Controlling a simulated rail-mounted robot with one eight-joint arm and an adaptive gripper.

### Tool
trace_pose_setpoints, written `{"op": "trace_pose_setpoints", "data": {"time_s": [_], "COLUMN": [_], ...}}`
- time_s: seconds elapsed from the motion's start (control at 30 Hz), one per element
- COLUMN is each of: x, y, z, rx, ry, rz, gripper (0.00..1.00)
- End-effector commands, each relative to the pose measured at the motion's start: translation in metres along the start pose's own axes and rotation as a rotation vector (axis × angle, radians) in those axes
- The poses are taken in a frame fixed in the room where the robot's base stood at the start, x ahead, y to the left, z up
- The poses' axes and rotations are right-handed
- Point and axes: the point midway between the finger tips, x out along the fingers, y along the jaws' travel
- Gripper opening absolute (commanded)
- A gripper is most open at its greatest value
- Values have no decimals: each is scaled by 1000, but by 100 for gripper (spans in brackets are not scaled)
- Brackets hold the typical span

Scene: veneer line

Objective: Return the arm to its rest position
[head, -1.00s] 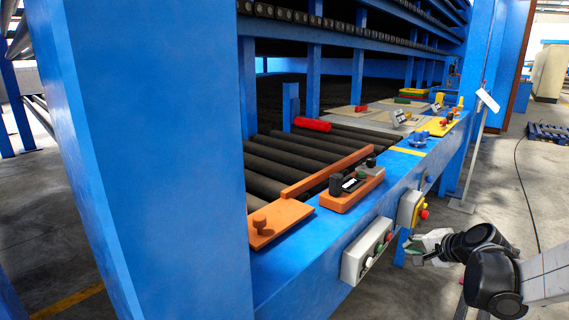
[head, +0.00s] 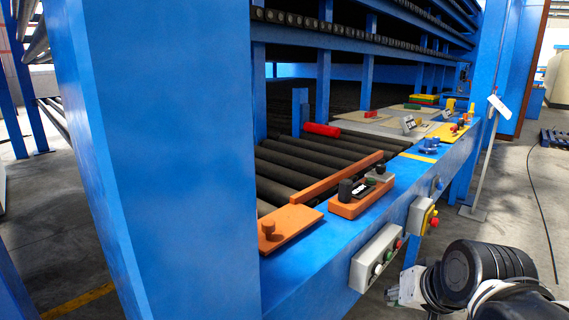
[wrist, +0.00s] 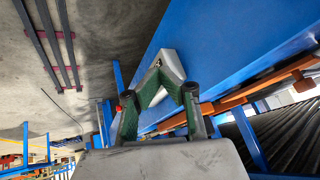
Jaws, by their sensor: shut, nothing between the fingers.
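My gripper (wrist: 159,72) is shut and empty in the wrist view, with its green-padded fingers meeting at the tips. Beyond the fingers are a blue beam (wrist: 225,50) and a grey box, which I cannot identify for certain. In the head view my dark wrist and its cables are at the lower right. The gripper shows there only in small part, low beside the front of the blue beam (head: 330,245), and its fingers cannot be made out.
Orange fixtures (head: 290,228) lie on the beam beside dark rollers (head: 285,165). A sign post (head: 486,160) stands behind. Open floor lies at right.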

Motion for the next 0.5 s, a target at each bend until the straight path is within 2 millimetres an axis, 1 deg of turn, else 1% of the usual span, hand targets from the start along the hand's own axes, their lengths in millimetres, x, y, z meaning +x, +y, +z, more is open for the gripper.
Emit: {"op": "trace_pose_setpoints", "data": {"time_s": [0.03, 0.1, 0.4, 0.43, 0.5], "x": [-6, -13, -32, -34, -47], "y": [-2, -2, 0, 1, -2], "z": [10, 21, 56, 59, 47], "rx": [-38, -88, -252, -268, -262], "ry": [-4, -7, -16, -16, -16], "rz": [8, 22, 68, 73, 72], "gripper": [0, 0, 0, 0, 0]}}
